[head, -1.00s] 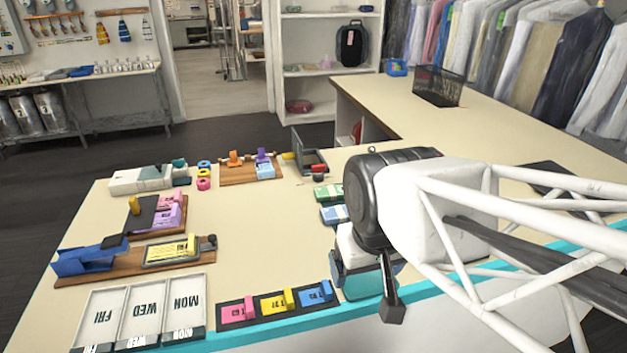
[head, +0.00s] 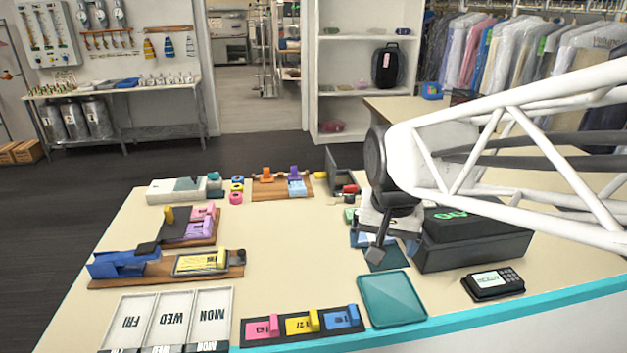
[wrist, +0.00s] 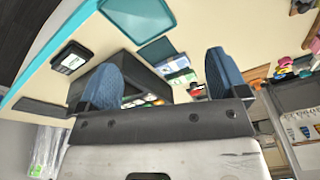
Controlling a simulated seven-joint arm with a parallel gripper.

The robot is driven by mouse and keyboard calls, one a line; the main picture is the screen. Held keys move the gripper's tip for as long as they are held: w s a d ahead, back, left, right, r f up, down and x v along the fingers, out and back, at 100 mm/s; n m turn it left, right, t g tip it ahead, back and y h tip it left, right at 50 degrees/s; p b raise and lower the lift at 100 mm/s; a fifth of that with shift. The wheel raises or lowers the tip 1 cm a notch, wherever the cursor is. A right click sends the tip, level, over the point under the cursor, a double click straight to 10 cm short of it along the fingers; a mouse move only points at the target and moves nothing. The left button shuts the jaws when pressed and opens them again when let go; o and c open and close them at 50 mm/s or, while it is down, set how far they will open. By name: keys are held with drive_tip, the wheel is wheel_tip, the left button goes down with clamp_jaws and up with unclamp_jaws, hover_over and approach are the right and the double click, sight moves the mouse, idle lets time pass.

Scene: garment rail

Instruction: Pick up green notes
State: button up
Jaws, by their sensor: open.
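The green notes (head: 349,215) are a small green bundle on the counter; in the head view my arm hides most of it. In the wrist view a green-and-white bundle (wrist: 183,78) lies beyond the space between the fingers, close to a blue-and-white bundle (wrist: 176,64). The blue bundle also shows partly in the head view (head: 358,240). My gripper (wrist: 162,64) is open with nothing between its two blue fingers. In the head view it hangs over the counter near the bundles, left of the black box; its height above them is unclear.
A black box (head: 470,248) stands right of the gripper. A teal tray (head: 391,300), a dark teal mat (head: 386,258) and a card terminal (head: 493,284) lie nearby. An open dark case (head: 340,170) stands behind. The counter's middle is clear.

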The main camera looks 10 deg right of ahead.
drive_tip(key=w+d+f+m, duration=0.3)
drive_tip(key=w+f+m, duration=0.1)
drive_tip(key=w, duration=0.8)
drive_tip(key=w+d+f+m+g, duration=0.1)
drive_tip(key=w+d+f+m, duration=0.2)
drive_tip(key=w, duration=0.9)
drive_tip(key=w+d+f+m+g, duration=0.1)
drive_tip(key=w+d+f+m, duration=0.2)
drive_tip(key=w, duration=0.9)
drive_tip(key=shift+w+d+f+m, duration=0.15)
drive_tip(key=shift+f+m, duration=0.5)
drive_tip(key=shift+m, duration=0.4)
drive_tip(key=shift+w+d+f+m, duration=0.15)
drive_tip(key=shift+f+m, duration=0.5)
drive_tip(key=shift+m, duration=0.4)
drive_tip(key=shift+w+d+f, duration=0.15)
drive_tip(key=shift+w+f, duration=0.1)
drive_tip(key=shift+f, duration=1.3)
drive_tip(key=shift+f, duration=2.6)
